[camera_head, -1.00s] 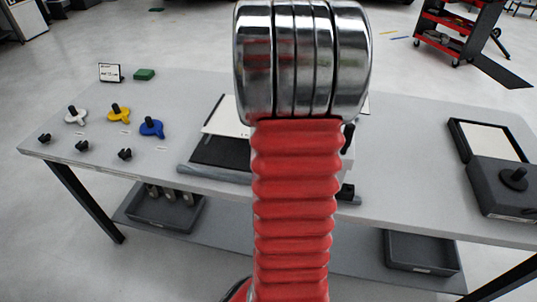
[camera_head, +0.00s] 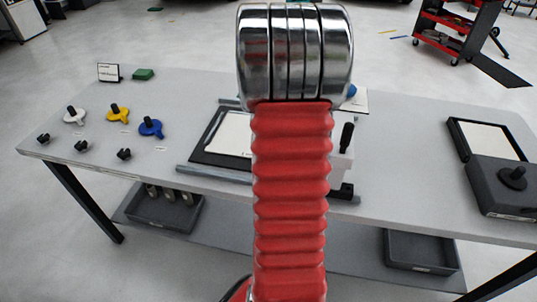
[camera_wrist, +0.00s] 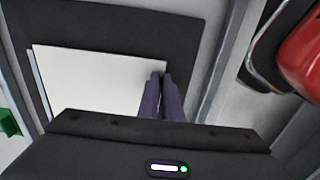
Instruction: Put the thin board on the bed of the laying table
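The thin board (camera_head: 232,133) is a white sheet over the dark bed (camera_head: 203,157) of the laying table, partly hidden by my arm in the head view. In the wrist view the board (camera_wrist: 90,80) lies flat over the black bed (camera_wrist: 130,17), with dark margin showing behind it. Whether it rests fully on the bed or hovers just above is hard to tell. My gripper (camera_wrist: 162,76) has its two purple fingers close together on the board's right edge, near a corner. The fingers are hidden in the head view.
A grey bar (camera_head: 213,173) runs along the bed's front. White, yellow and blue knobbed pieces (camera_head: 151,128) and several black clips stand at left. A white block with a black handle (camera_head: 346,137) is right of my arm. An open dark case (camera_head: 490,140) lies far right.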

